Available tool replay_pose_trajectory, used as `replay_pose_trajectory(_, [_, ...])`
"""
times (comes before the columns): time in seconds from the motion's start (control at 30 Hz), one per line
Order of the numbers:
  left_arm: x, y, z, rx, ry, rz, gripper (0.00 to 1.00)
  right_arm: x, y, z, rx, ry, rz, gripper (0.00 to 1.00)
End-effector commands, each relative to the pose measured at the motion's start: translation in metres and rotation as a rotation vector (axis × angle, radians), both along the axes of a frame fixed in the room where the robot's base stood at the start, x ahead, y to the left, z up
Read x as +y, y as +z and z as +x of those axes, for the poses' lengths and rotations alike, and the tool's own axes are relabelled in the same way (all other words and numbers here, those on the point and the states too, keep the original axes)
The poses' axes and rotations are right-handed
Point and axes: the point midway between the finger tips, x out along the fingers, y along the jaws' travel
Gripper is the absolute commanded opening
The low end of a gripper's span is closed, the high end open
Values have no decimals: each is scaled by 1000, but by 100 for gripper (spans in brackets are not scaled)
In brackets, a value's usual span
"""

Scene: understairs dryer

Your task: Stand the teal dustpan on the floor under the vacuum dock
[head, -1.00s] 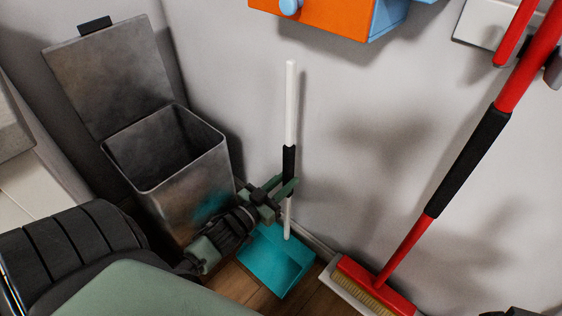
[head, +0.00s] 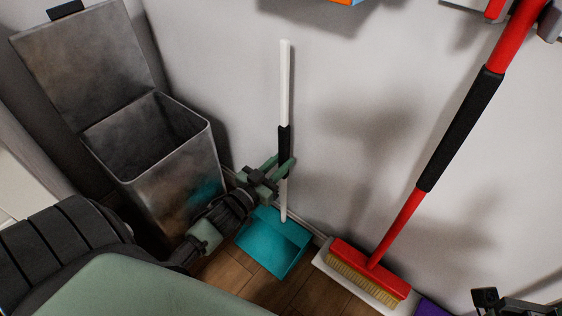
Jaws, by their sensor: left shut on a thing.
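The teal dustpan (head: 275,248) has a long upright handle with a white top, a black grip and a white lower part. My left gripper (head: 280,170) is shut on the handle at the lower end of the black grip. The pan is low by the wall, at or just above the wooden floor; I cannot tell if it touches. The handle stands close to upright. A dark part at the bottom right corner looks like my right gripper (head: 512,302); its jaws cannot be made out. I cannot clearly identify the vacuum dock.
A grey metal bin (head: 165,165) with its lid open stands left of the dustpan. A red broom (head: 405,215) leans to the right, its head close to the pan. A purple thing (head: 430,309) shows at the bottom edge. An orange and blue object (head: 345,2) is cut off at the top.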

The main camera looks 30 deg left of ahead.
Motion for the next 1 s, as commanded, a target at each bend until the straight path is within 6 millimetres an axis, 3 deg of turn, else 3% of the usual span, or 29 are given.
replay_pose_trajectory(1.0, [-1,-2,3,-4,0,1,0,0,5,0,0,-1,0,0])
